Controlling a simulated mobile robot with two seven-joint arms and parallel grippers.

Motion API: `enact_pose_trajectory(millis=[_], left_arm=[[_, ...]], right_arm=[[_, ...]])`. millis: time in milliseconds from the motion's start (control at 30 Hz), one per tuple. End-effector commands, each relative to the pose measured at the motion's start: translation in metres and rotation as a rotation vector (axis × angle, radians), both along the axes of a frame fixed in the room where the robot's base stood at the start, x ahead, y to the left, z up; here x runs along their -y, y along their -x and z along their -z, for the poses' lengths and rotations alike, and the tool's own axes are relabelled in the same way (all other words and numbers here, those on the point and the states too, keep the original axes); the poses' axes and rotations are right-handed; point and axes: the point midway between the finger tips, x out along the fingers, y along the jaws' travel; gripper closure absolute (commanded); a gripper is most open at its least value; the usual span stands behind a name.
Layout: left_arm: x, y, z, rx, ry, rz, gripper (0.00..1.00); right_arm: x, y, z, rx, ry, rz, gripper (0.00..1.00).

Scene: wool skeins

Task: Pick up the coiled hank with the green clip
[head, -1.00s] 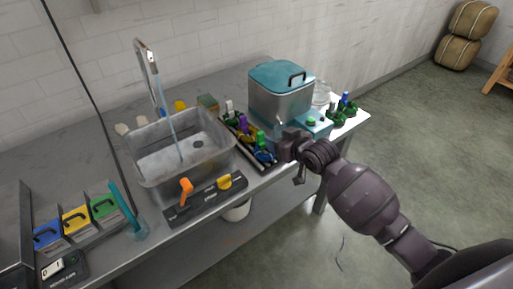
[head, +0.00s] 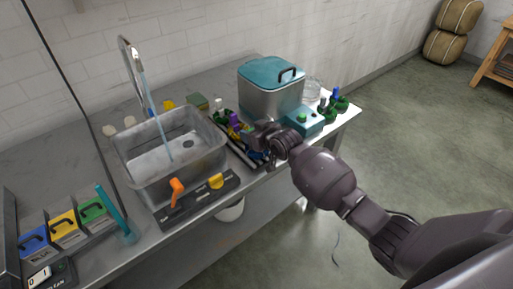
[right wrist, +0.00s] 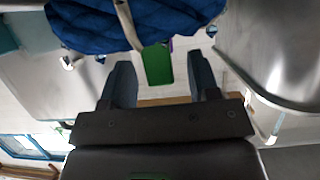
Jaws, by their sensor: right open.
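In the right wrist view a dark blue coiled hank (right wrist: 135,22) fills the top, with a light band around it and a green clip (right wrist: 158,66) beside it. My right gripper (right wrist: 162,72) is open, with one finger on each side of the green clip. I see no firm contact between fingers and clip. In the head view my right gripper (head: 258,143) is over the right end of the dark tray (head: 238,149). It hides the green clip there and leaves only a little of the blue hank (head: 257,156) showing. My left gripper is not in view.
The metal sink (head: 142,181) with running water stands left of the tray. A steel pot with a teal lid (head: 270,73) stands behind my gripper. A teal device (head: 303,121) and small green items (head: 328,108) are to the right. Other coloured clips (head: 234,119) share the tray.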

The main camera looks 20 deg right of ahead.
Motion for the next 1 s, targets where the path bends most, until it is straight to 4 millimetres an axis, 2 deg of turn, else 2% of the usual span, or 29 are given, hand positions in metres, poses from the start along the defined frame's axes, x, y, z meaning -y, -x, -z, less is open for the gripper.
enact_pose_trajectory(millis=[200, 567, 867, 1000], left_arm=[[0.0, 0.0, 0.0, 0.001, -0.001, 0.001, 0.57], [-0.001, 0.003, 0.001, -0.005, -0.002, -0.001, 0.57], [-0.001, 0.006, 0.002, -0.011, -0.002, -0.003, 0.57], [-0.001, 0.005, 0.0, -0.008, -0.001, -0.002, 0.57]], right_arm=[[0.0, 0.0, 0.0, 0.0, 0.0, 0.0, 0.45], [0.0, 0.0, 0.0, 0.0, 0.0, 0.0, 1.0], [0.0, 0.0, -0.001, 0.001, 0.001, 0.0, 1.0], [0.0, -0.001, -0.01, 0.004, 0.0, -0.001, 1.0]])
